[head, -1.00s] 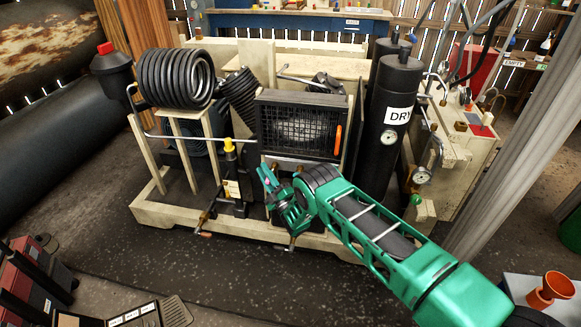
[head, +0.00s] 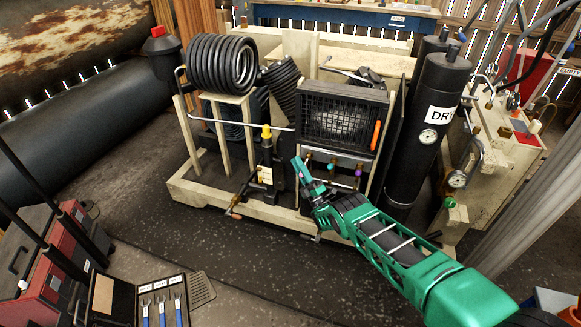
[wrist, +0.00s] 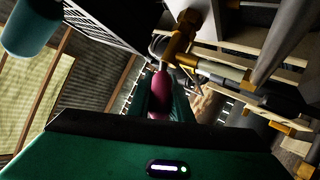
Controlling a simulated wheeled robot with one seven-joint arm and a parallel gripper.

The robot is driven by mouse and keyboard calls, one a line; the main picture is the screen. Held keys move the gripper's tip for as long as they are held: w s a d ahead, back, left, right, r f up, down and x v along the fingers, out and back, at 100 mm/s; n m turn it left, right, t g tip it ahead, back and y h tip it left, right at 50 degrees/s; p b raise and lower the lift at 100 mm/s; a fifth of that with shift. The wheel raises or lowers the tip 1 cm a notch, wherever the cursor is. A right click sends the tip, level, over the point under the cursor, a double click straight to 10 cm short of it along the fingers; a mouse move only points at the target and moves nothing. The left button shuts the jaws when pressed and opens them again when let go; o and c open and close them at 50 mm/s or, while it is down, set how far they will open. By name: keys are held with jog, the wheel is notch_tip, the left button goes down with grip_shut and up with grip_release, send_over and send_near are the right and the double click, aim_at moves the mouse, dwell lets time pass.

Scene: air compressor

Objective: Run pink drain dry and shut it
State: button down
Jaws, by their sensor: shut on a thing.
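The pink drain handle (wrist: 159,95) sits between my green fingers in the wrist view, below brass pipe fittings (wrist: 180,45). My gripper (wrist: 160,100) is shut on it. In the head view my gripper (head: 303,172) is at the left end of the drain row, under the mesh-fronted cooler (head: 340,120), and hides the pink handle. To its right, a teal handle (head: 331,167) and a purple handle (head: 358,172) show uncovered. A large teal shape (wrist: 22,28) is close at upper left in the wrist view. Whether any water flows cannot be seen.
A black filter with a yellow top (head: 266,133) stands just left of my gripper. The tall black dryer cylinder (head: 425,130) stands to the right. The pale skid frame (head: 195,190) runs along the bottom. The dark floor mat (head: 220,250) in front is clear.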

jog(key=shift+a, duration=0.25)
jog(key=c, duration=1.6)
grip_release()
jog(key=shift+d, duration=0.1)
jog(key=shift+f, duration=0.1)
